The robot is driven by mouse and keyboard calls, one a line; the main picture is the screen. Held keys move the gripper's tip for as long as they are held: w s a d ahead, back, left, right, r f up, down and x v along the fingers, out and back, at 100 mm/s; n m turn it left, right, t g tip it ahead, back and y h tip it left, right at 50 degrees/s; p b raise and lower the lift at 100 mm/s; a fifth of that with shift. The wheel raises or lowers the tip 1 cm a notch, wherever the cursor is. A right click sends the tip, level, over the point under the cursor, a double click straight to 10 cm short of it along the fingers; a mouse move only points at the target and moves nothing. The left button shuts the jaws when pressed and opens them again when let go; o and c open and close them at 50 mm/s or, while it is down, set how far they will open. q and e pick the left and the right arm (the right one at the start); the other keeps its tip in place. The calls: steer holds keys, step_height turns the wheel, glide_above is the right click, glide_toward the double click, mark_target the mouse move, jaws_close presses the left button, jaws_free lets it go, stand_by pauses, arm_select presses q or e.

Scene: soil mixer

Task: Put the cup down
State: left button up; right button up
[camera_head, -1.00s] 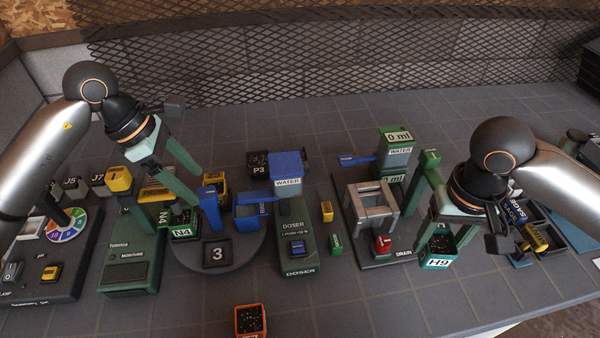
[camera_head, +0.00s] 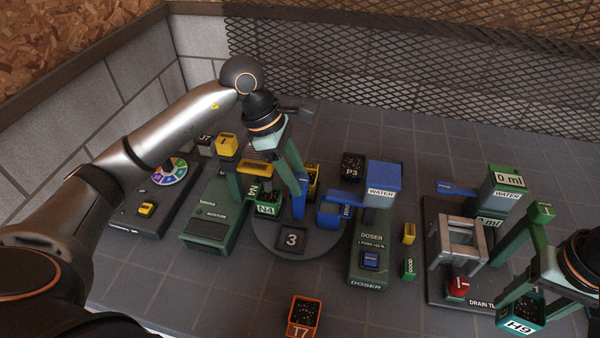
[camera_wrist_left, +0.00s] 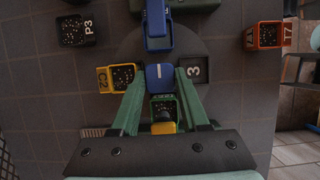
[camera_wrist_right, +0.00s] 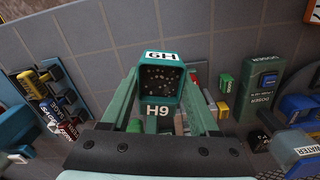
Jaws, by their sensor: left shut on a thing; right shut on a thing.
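The teal cup H9 (camera_head: 520,316) is gripped by my right gripper (camera_head: 515,285) at the lower right of the head view. In the right wrist view the cup (camera_wrist_right: 160,85) sits between the fingers, dark grains inside; I cannot tell whether its base touches the surface. My left gripper (camera_wrist_left: 160,78) is shut on a blue upright block (camera_wrist_left: 160,76) on the round turntable (camera_head: 328,244). The green cup N4 (camera_head: 265,207) stands beside this block, partly behind a finger. The yellow cup C2 (camera_wrist_left: 121,77) is on the turntable's other side.
The doser (camera_head: 367,262) stands centre, the drain station (camera_head: 450,290) just left of the right gripper. The orange cup T7 (camera_head: 303,315) is at the front and the black cup P3 (camera_head: 353,165) behind. Bare tile lies between T7 and the drain station.

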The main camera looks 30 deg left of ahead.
arm_select(q)
jaws_close()
stand_by(0.8)
